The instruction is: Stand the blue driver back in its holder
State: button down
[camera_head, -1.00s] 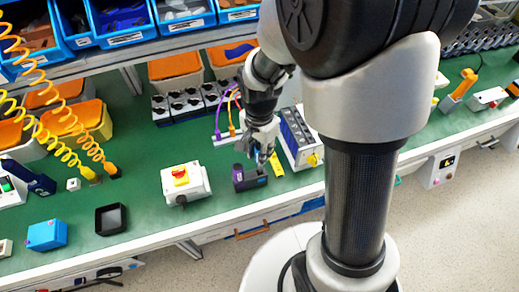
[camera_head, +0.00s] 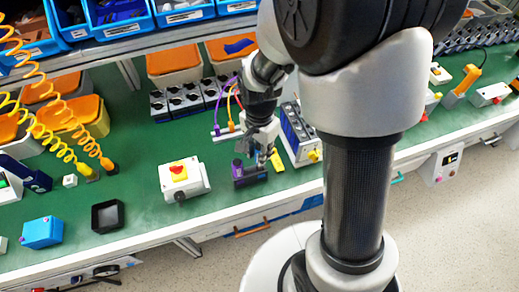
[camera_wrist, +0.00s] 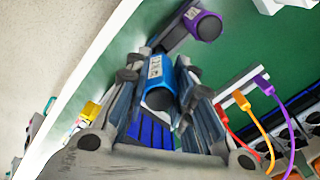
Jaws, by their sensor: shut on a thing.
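The blue driver (camera_wrist: 157,82) stands between the fingers of my gripper (camera_wrist: 160,95) in the wrist view, its handle end towards the camera. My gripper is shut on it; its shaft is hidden. The dark holder (camera_wrist: 177,32) lies just beyond the fingertips and has a purple driver (camera_wrist: 205,25) standing in one end. In the head view my gripper (camera_head: 264,160) is over the right part of the holder (camera_head: 250,181), with the purple driver (camera_head: 237,166) at its left. I cannot tell whether the blue driver's tip is inside the holder.
A white box with a red knob (camera_head: 180,178) stands left of the holder. A grey-blue module (camera_head: 298,135) stands close on the right, with a yellow piece (camera_head: 278,160) beside it. Purple and orange cables (camera_head: 233,110) rise behind. The green bench in front is clear.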

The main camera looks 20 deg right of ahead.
jog(key=shift+f+b, duration=1.55)
jog(key=shift+f, duration=0.65)
jog(key=c, duration=1.3)
grip_release()
notch_tip(320, 180, up, 11)
jog(key=shift+f, duration=0.1)
jog(key=shift+r, duration=0.65)
